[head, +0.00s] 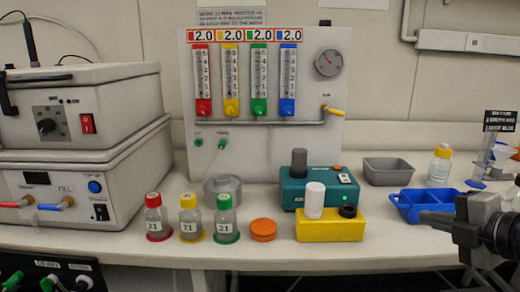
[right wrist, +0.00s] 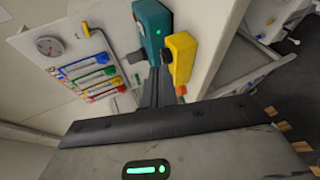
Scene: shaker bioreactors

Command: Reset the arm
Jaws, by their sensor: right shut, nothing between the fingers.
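My right gripper (head: 428,218) comes in from the right edge of the head view, in front of the blue tray and apart from the bench objects. Its dark fingers (right wrist: 157,88) are shut and empty in the right wrist view. My left gripper is not in view. Three small bottles stand in a row on the bench: one with a red cap (head: 154,217), one with a yellow cap (head: 190,218) and one with a green cap (head: 224,218).
A teal device (head: 318,187) and a yellow block (head: 330,229) stand mid-bench, beside an orange disc (head: 263,230). A blue tray (head: 420,204) and a grey bin (head: 388,171) are to the right. A flowmeter panel (head: 263,95) stands behind. White-and-black machines (head: 80,105) fill the left.

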